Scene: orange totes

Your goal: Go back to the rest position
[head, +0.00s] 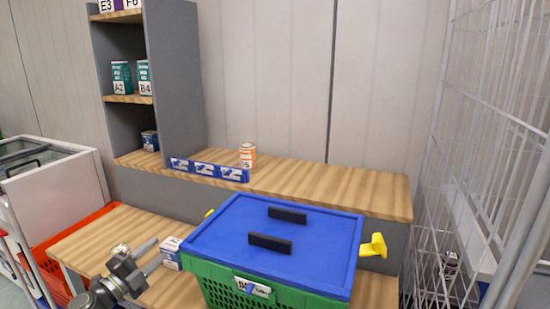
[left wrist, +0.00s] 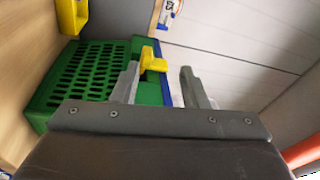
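My left gripper (head: 152,256) is at the lower left of the head view, low over the wooden bench. Its two fingers are apart, with a small white and blue box (head: 171,254) just beyond the tips. In the left wrist view the fingers of this gripper (left wrist: 160,82) also stand apart, and I see nothing clamped between them. My right gripper is in neither view.
A green crate (head: 222,287) with a blue lid (head: 325,235) and yellow handles stands right of my left gripper. An orange tote (head: 50,247) is at the left. A shelf (head: 180,90) with small boxes stands behind. A wire cage (head: 490,130) borders the right.

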